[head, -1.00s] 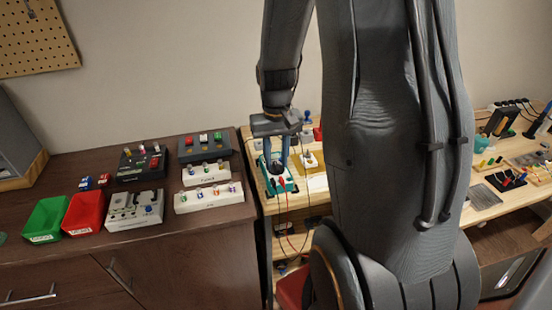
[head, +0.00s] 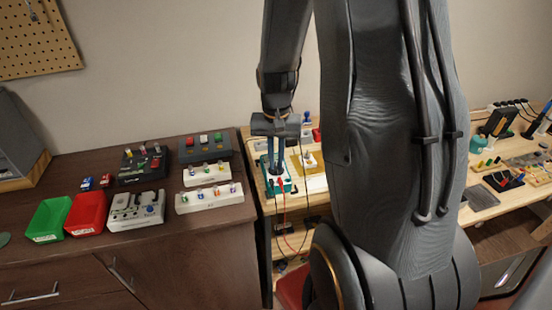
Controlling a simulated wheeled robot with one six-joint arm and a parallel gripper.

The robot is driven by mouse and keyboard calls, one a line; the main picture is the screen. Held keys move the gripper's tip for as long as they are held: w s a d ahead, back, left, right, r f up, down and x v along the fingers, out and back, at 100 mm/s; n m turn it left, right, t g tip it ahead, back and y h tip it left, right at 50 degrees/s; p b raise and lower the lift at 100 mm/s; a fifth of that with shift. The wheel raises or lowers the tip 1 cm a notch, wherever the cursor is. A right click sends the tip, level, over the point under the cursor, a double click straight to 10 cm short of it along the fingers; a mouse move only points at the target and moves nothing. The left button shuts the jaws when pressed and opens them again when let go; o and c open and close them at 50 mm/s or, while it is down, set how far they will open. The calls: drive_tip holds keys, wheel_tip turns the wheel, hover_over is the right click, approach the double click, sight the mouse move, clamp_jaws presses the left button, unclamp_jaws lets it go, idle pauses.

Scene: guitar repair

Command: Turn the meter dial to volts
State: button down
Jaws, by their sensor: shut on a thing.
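The meter (head: 287,185) is a teal-edged box on the near left part of the light wooden bench, with red and black leads (head: 284,222) hanging down from it over the bench front. My gripper (head: 275,172) points straight down over the meter, its two blue-grey fingers close around the dial in the middle of the meter's face. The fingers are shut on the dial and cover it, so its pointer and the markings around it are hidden.
Left of the bench, a dark cabinet holds a green bin (head: 48,220), a red bin (head: 87,213), a grey block (head: 137,209) and several small boards with knobs. A yellow-based item (head: 308,162) stands just right of the meter. Tools fill the bench's far right.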

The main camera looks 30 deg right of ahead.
sight(277, 166)
drive_tip(key=shift+m, duration=1.4)
drive_tip(key=shift+p, duration=0.3)
drive_tip(key=c, duration=1.8)
unclamp_jaws()
drive_tip(key=shift+c, duration=0.2)
wheel_tip(277, 166, up, 8)
drive_tip(key=b, duration=0.1)
drive_tip(key=shift+b, duration=0.4)
drive_tip(key=shift+f, duration=0.1)
drive_tip(key=s+a+f+n+b, duration=0.1)
drive_tip(key=s+a+n, duration=0.3)
drive_tip(key=a+n, duration=0.1)
drive_tip(key=s+a+f+n+t, duration=0.1)
drive_tip(key=s+a+n, duration=0.3)
drive_tip(key=a, duration=0.4)
drive_tip(key=shift+a+f+n+b, duration=0.15)
drive_tip(key=shift+f+n+b, duration=0.25)
drive_tip(key=shift+f, duration=0.2)
